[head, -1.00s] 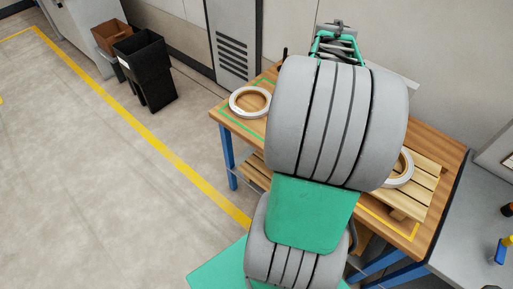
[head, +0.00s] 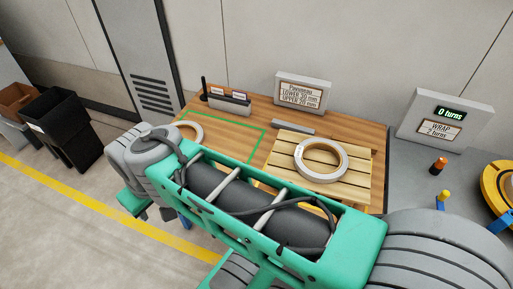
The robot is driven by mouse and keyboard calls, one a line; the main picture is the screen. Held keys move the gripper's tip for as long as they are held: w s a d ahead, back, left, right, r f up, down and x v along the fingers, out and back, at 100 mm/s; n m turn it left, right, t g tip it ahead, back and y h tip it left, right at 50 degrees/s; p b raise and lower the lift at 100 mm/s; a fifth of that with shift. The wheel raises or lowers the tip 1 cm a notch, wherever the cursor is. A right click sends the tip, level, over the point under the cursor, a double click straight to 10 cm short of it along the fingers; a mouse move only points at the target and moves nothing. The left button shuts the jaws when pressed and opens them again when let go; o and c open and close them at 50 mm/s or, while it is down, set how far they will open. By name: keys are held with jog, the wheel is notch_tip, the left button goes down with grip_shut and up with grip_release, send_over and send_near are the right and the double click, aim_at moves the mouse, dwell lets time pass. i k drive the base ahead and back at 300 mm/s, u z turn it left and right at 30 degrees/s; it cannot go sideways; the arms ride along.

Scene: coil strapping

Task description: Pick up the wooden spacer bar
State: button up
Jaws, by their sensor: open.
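I cannot make out a wooden spacer bar in the head view. A silvery coil ring (head: 321,160) lies flat on a slatted wooden pallet (head: 358,190) on the wooden bench. A second ring (head: 192,131) lies at the bench's left end, partly hidden behind my arm. A short grey bar (head: 293,127) lies on the bench behind the pallet; it does not look wooden. My green and grey arm stretches across the front and hides the near part of the bench. My gripper is not visible.
A grey table at right holds a "0 turns" display (head: 443,122). Dark bins (head: 60,125) stand at left.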

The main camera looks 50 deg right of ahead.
aim_at(374, 147)
jog(key=u, duration=0.15)
jog(key=k, duration=1.7)
jog(key=z, duration=1.8)
jog(key=i, duration=0.35)
jog(key=z, duration=0.05)
